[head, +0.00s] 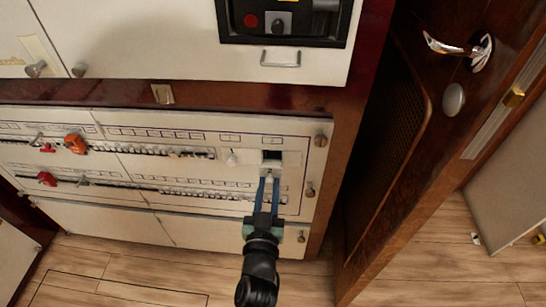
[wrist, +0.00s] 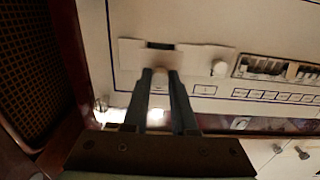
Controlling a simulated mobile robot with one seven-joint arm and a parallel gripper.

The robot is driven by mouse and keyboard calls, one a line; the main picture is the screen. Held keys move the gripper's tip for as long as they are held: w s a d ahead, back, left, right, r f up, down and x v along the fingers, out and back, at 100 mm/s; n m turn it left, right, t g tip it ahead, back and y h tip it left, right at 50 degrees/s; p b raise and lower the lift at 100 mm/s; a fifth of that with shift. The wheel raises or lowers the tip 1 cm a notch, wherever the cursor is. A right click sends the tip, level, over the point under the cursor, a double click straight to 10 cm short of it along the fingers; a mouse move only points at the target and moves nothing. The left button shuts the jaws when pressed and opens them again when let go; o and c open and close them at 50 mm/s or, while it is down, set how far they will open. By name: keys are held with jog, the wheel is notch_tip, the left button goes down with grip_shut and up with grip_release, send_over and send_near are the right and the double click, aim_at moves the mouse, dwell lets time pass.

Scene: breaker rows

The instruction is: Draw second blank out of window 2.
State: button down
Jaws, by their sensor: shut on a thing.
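The breaker panel (head: 100,160) is cream, with rows of small breakers and label strips. At its right end a dark window opening (head: 272,155) sits in a pale plate. My gripper (head: 269,180) reaches up from below, its two blue-grey fingers shut on a small pale blank (head: 270,174) just under the dark opening. In the wrist view my gripper (wrist: 160,76) has the pale blank between its fingertips, and a dark slot (wrist: 160,45) shows just beyond them. The fingers and the blank's small size hide how far it sits in the window.
A white round knob (head: 231,159) stands left of the window. Orange (head: 75,144) and red (head: 47,179) pieces are on the breaker rows at left. Latches (head: 321,140) line the panel's right edge. A wooden door (head: 400,190) stands at the right. The floor below is clear.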

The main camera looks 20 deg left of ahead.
jog(key=v, duration=0.5)
jog(key=shift+p, duration=0.35)
dwell(0.3)
jog(key=s+d+m+h, duration=0.3)
jog(key=s+d+h, duration=0.35)
jog(key=d, duration=0.85)
jog(key=s+r+y+p, duration=0.1)
jog(key=s+r+p, duration=0.2)
jog(key=r+p, duration=1.3)
jog(key=p, duration=0.8)
jog(key=shift+r+t, duration=0.25)
jog(key=shift+t, duration=0.05)
